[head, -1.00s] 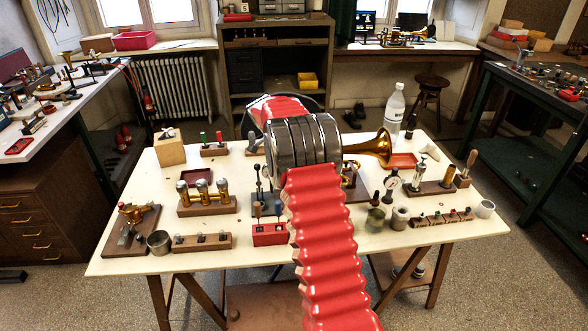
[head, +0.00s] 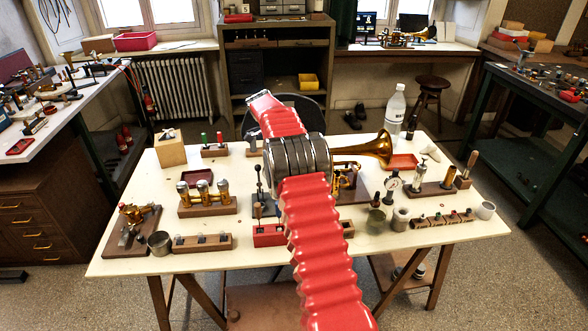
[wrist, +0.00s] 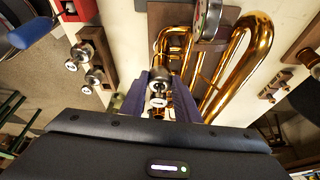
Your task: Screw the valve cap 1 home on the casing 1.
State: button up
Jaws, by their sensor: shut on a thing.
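In the wrist view my gripper (wrist: 158,92) points at the brass horn, its two dark purple fingers close together around a small silver part (wrist: 157,88) with pale round marks, which I take for valve cap 1. The horn's curved brass tubing (wrist: 238,70) lies beyond and to the right of the fingers. I cannot tell the casing from the cap between the fingers, or whether they touch. In the head view the horn's bell (head: 378,149) points right, and my arm hides its valves and my gripper.
In the wrist view several silver pieces with pale round faces (wrist: 82,50) stand left of the fingers, and a round dial (wrist: 209,20) is close ahead. In the head view a valve block (head: 205,193) stands on the left of the cream table (head: 120,255), and a bottle (head: 396,105) at the back.

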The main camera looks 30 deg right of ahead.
jog(key=shift+w+d+m+g+y, duration=0.15)
jog(key=shift+m+g+y, duration=0.2)
jog(key=shift+m, duration=0.75)
jog(key=shift+w+d+m+g+y, duration=0.1)
jog(key=shift+m+g+y, duration=0.2)
jog(key=shift+m, duration=0.8)
jog(key=shift+m, duration=0.4)
jog(key=o, duration=1.2)
jog(key=shift+o, duration=0.2)
jog(key=shift+s+a+n, duration=0.1)
jog(key=shift+n, duration=0.5)
